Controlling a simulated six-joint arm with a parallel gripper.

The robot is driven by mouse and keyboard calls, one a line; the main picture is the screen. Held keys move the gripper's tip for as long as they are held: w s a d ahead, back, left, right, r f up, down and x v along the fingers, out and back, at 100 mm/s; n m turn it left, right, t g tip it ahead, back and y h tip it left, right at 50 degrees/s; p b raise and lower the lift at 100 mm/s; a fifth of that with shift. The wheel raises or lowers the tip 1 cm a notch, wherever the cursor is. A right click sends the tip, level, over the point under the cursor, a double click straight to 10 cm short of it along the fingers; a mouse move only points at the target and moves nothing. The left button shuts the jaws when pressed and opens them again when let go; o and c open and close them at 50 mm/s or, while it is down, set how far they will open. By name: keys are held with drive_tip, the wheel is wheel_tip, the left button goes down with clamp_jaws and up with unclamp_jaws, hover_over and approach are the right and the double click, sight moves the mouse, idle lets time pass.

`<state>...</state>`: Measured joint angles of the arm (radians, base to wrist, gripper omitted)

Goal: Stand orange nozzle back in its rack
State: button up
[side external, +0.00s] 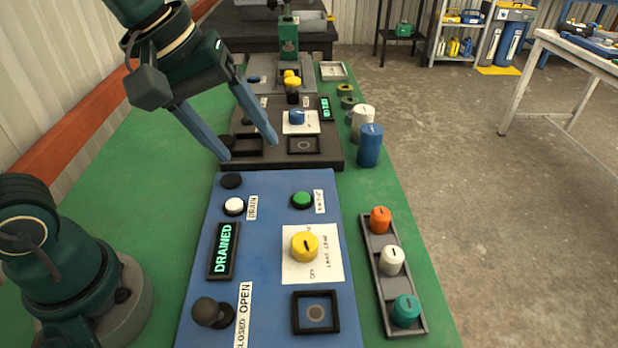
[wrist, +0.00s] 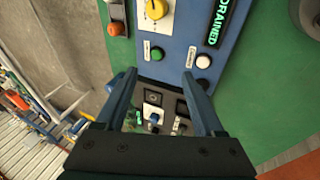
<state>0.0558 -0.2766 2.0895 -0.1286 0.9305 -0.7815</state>
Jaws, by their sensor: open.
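The orange nozzle (side external: 380,219) stands upright at the far end of the grey rack (side external: 413,296). A white nozzle (side external: 393,260) stands in the middle and a teal nozzle (side external: 405,311) at the near end. In the wrist view the orange nozzle (wrist: 116,28) shows near the top, left of centre, at the end of the rack. My gripper (side external: 250,148) is open and empty, above the dark panel and left of the rack. In the wrist view my gripper (wrist: 160,75) shows its two blue fingers spread, with nothing between them.
The blue panel (side external: 262,213) carries a yellow knob (side external: 304,246), buttons, a black lever knob (side external: 206,312) and a display (side external: 224,250) reading DRAINED. A tall blue cylinder (side external: 370,146) and other cylinders stand beyond the rack. Green tabletop (side external: 395,190) is clear between them and the rack.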

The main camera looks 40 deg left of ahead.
drive_tip(key=s+a+f+m+t+y, duration=0.1)
drive_tip(key=s+a+f+m, duration=0.1)
drive_tip(key=s+m, duration=0.5)
drive_tip(key=shift+s+a+f+m, duration=0.4)
drive_tip(key=shift+a+m, duration=0.35)
drive_tip(key=shift+m, duration=0.25)
